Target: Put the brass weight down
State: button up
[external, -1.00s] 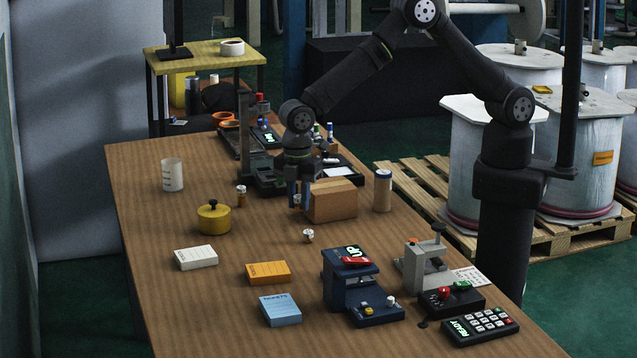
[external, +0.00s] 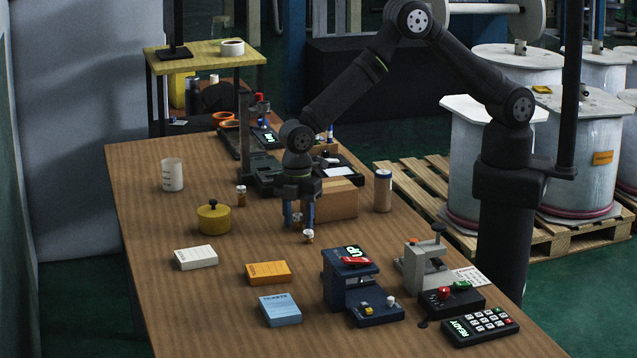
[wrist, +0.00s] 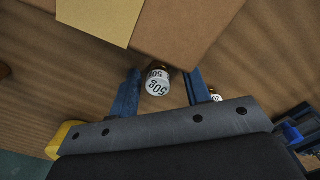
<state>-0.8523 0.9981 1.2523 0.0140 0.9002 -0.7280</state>
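The brass weight (wrist: 157,82), with a white top marked 50g, stands upright between the fingers of my gripper (wrist: 162,90) in the wrist view. A gap shows on each side of it, so the fingers are open around it and apart from it. In the external view my gripper (external: 300,219) is low over the table, in front of the cardboard box. The weight's white top (external: 297,218) shows between the fingers there; its base appears to be at the table and is partly hidden.
A second small white-topped weight (external: 309,236) stands close by, just outside one finger. The cardboard box (external: 336,201) is close behind my gripper. A navy device (external: 359,285) is in front to the right. Bare table lies to the left, before the yellow pot (external: 213,219).

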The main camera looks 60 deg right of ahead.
aim_at(299, 215)
notch_tip(299, 215, up, 12)
jog(key=shift+r, duration=0.2)
dwell(0.4)
jog(key=shift+w+f, duration=0.1)
notch_tip(299, 215, down, 12)
jog(key=shift+f, duration=0.2)
jog(key=shift+r, duration=1.9)
jog(key=shift+f, duration=0.15)
